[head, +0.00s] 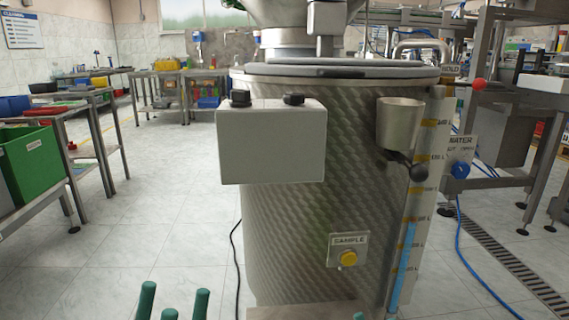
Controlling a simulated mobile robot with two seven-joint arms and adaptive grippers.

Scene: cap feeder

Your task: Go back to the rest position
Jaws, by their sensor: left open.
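My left gripper (173,298) shows at the bottom edge, left of the steel tank. Its green fingertips point up and stand apart, with nothing seen between them. The rest of it is below the picture. A small green tip, likely of my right gripper (358,316), just shows at the bottom edge in front of the tank; its jaws are hidden. The big quilted-steel tank (290,225) fills the middle, with a grey lid (340,71) on top.
The tank carries a white box (270,145), a steel cup (399,122), a yellow SAMPLE button (348,258) and a blue level gauge (403,265). A green crate (33,160) sits on a left table. A blue hose (462,235) lies right.

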